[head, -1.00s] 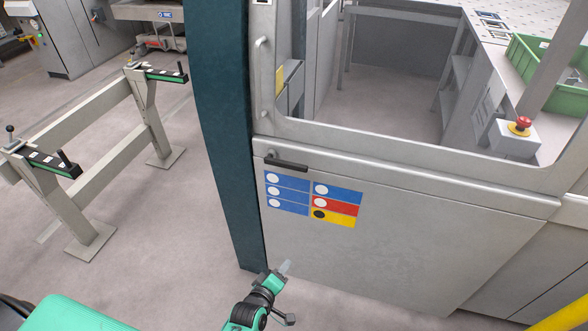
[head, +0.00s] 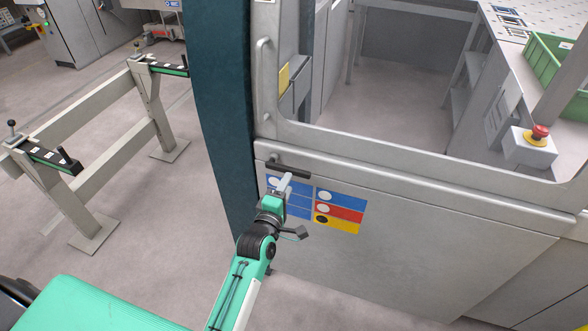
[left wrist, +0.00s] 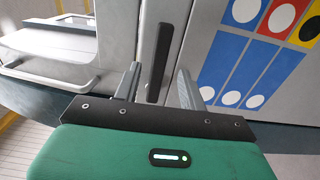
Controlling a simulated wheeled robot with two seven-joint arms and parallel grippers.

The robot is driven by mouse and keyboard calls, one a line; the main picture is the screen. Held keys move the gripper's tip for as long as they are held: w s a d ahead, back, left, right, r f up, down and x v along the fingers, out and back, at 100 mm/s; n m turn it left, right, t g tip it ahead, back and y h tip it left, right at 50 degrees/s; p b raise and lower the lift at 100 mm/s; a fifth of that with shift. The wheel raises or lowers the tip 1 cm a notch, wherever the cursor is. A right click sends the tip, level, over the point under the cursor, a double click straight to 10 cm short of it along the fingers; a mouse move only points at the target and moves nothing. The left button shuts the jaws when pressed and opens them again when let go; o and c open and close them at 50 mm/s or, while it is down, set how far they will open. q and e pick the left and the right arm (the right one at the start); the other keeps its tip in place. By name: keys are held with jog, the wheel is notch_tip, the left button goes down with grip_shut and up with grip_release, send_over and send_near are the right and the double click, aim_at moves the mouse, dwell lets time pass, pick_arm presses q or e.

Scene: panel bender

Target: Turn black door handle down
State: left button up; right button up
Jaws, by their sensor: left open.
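The black door handle (head: 290,166) sits level on the grey door (head: 420,210), near its upper left corner. My left gripper (head: 284,182) is just below the handle in the head view, in front of the blue stickers. In the left wrist view the handle (left wrist: 159,62) stands between the two open fingers of the left gripper (left wrist: 157,85), beyond or level with their tips. I cannot tell if either finger touches it. The right gripper is not in view.
A dark teal post (head: 222,110) stands left of the door. A grey vertical grab bar (head: 263,80) is above the handle. A red emergency button (head: 538,133) is at the right. A beige rack (head: 100,130) stands at the left, with open floor around it.

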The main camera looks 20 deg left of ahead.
aim_at(294, 174)
pick_arm(q)
jog(key=w+p, duration=0.1)
jog(key=w, duration=0.5)
jog(key=shift+w+d, duration=0.1)
jog(key=shift+w, duration=0.15)
grip_shut()
